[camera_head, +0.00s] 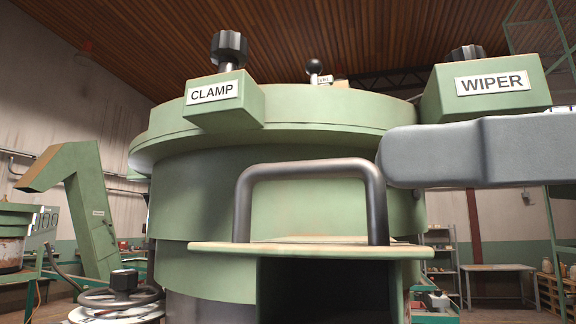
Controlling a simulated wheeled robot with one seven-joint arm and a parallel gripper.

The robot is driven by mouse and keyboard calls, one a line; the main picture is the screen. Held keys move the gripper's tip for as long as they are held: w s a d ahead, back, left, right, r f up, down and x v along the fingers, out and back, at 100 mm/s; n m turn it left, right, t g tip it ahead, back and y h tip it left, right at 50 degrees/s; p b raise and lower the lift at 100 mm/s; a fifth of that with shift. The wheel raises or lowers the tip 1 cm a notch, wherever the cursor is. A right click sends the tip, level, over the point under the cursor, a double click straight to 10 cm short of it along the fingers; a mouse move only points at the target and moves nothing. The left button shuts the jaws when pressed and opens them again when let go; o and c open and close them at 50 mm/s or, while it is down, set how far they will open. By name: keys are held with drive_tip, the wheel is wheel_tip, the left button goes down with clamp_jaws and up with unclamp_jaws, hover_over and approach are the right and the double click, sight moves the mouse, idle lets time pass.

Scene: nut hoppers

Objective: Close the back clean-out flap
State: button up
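A green hopper (195,200) fills the middle of the head view. On its near side a flat green plate (310,249) sticks out roughly level, with a dark grey bar handle (308,168) standing up from it. It looks like a raised flap. Below it is a dark, open mouth (322,290). No label on the plate is visible, so I cannot tell whether it is the back flap. A grey rounded link, which looks like part of my arm, reaches in from the right, in front of the hopper and close to the handle's right side. My gripper is not in view.
A CLAMP box (224,99) and a WIPER box (485,84) with black knobs sit at the hopper's top. A black handwheel (120,293) and a green chute (85,205) stand at left. A table (495,268) and shelves stand back right.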

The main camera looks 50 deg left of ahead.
sight(253, 172)
drive_tip(key=shift+p+x, duration=1.15)
drive_tip(key=shift+x, duration=2.85)
clamp_jaws()
